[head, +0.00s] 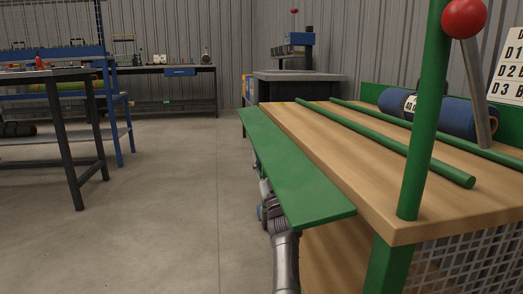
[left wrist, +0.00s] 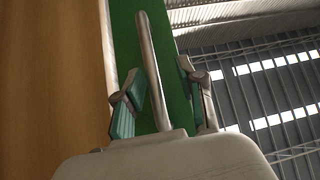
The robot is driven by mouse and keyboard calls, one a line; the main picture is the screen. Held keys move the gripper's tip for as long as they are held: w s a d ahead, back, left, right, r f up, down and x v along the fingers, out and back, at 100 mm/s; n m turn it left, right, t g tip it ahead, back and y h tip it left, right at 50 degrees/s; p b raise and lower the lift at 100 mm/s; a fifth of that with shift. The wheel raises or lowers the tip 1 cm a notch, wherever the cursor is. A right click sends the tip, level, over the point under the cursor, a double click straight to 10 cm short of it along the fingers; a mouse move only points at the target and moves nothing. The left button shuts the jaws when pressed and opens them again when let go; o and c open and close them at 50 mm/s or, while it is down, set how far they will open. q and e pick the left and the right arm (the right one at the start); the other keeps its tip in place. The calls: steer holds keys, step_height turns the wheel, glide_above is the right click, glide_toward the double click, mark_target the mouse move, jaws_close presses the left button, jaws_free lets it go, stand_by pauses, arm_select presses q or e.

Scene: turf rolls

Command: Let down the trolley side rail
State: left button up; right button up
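The trolley has a wooden deck (head: 345,150). Its green side rail (head: 295,165) is a long flat panel standing out along the deck's left edge, looking roughly level. My left arm rises from below at the panel's outer side in the head view; its gripper is mostly hidden under the panel. In the left wrist view my left gripper (left wrist: 158,72) is open, with teal-padded fingers apart. A grey rod (left wrist: 150,70) shows between them against the green panel (left wrist: 128,45); I cannot tell whether they touch it. My right gripper is not in view.
Green bars (head: 390,140) and a dark blue roll (head: 440,112) lie on the deck. A green post (head: 422,120) and a red-knobbed lever (head: 464,18) stand at the near right. Open concrete floor (head: 170,190) lies left of the trolley, with a dark-legged table (head: 72,180) beyond.

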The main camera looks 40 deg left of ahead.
arm_select(q)
steer(key=v, duration=0.9)
